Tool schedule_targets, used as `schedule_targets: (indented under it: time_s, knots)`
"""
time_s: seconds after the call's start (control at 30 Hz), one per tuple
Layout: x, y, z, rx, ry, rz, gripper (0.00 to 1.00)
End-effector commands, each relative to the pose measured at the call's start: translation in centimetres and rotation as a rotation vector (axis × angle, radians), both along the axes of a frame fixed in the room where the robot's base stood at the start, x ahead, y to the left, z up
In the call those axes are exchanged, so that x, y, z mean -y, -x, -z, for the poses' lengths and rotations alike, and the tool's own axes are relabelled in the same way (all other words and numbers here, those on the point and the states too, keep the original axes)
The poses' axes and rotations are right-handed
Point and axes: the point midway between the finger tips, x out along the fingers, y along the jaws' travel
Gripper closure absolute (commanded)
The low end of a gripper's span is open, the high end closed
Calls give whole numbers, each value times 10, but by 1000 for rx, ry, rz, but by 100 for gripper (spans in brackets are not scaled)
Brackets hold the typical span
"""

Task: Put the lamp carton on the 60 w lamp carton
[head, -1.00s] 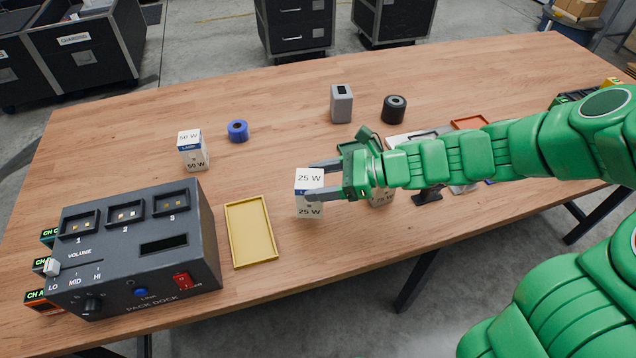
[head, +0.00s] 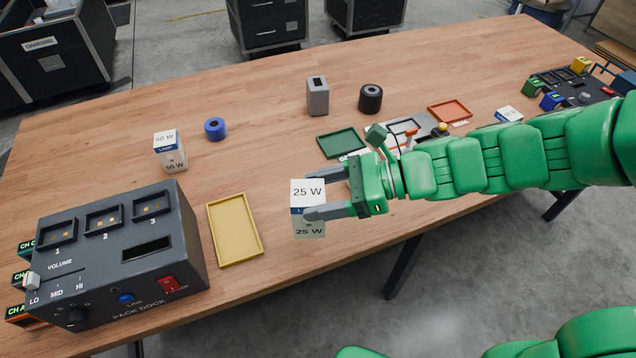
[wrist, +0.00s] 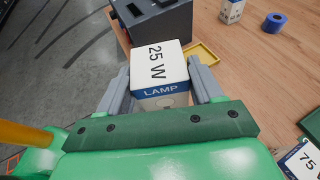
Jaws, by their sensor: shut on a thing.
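My gripper (head: 318,194) is shut on a white lamp carton marked 25 W (head: 308,222), with a finger on either side. The carton is upright near the table's front edge, right of the yellow tray, and seems slightly above the table. It also shows between the fingers in the wrist view (wrist: 160,72). Another white lamp carton (head: 170,152) stands upright at the back left; its small label looks like 50 W or 60 W. Its top is bare. It partly shows in the wrist view (wrist: 232,10). A carton marked 75 (wrist: 302,160) is at the wrist view's lower right, hidden in the head view.
The grey pack dock (head: 110,252) stands at the front left, beside the yellow tray (head: 211,232). A blue roll (head: 215,129) is right of the back-left carton. A grey box (head: 317,96), a black roll (head: 370,98) and a green tray (head: 341,144) are behind my gripper.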

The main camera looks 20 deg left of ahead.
Motion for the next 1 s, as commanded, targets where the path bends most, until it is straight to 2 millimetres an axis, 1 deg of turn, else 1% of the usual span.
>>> schedule_targets:
  time_s: [0.27,0.37,0.43,0.47,0.57,0.6,0.67,0.7,0.77,0.8,0.87,0.9,0.97,1.0]
  knots:
    - [3,3,-2,0,-2,1,66]
    - [5,-5,-3,0,-1,19,66]
    - [8,-18,-3,0,-1,48,66]
    - [10,-26,-4,0,-1,64,66]
    - [20,-58,-6,-1,-3,136,66]
    - [25,-73,-8,-1,-3,170,66]
    - [34,-97,-10,2,-3,225,66]
    - [41,-112,-12,1,-2,261,66]
    - [51,-133,-16,2,-3,312,66]
    - [58,-147,-18,0,-4,348,66]
    - [71,-170,-23,3,-5,403,66]
    - [80,-184,-25,4,-4,439,66]
    - [93,-203,-29,2,-3,491,66]
    - [103,-216,-32,3,-3,526,66]
